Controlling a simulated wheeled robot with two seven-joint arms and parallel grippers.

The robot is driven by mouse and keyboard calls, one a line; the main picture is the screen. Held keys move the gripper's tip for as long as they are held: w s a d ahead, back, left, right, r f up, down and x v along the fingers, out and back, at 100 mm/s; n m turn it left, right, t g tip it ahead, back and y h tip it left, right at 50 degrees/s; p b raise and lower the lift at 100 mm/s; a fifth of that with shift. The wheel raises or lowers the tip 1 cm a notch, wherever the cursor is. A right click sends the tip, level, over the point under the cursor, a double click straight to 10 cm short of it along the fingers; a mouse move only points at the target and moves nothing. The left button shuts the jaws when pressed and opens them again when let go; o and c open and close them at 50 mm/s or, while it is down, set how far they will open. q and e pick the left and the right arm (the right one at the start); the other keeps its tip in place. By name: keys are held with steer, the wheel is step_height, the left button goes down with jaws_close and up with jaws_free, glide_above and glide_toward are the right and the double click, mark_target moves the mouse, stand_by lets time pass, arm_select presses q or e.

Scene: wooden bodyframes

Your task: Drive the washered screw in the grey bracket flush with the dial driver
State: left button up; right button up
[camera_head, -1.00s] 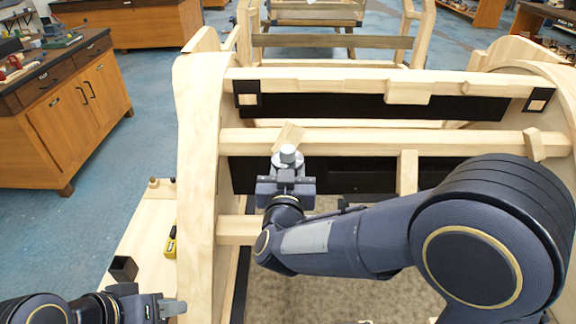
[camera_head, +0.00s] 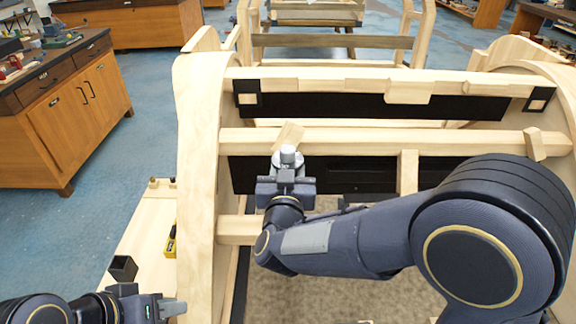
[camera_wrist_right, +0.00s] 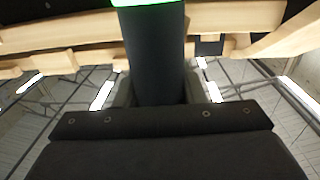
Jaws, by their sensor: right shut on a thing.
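The dial driver (camera_head: 288,158) shows in the head view as a short pale grey cylinder standing up from my right gripper (camera_head: 286,180), beside the middle wooden rail. In the right wrist view the driver (camera_wrist_right: 154,55) is a dark cylinder with a lit green band at the top edge of the picture. My right gripper is shut on it. My left gripper (camera_head: 172,307) is low at the left of the head view, apart from the frame and empty as far as I see. Its finger gap is not clear. The grey bracket and the washered screw cannot be made out in either view.
The wooden bodyframe has a curved left side (camera_head: 196,160), an upper rail (camera_head: 320,84) and a middle rail (camera_head: 350,142) with a small tilted wood block (camera_head: 290,134).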

stand_by(0.3)
steer(key=shift+r+p, duration=3)
steer(key=shift+r, duration=0.6)
steer(key=shift+w+d+f, duration=0.1)
steer(key=shift+f, duration=0.05)
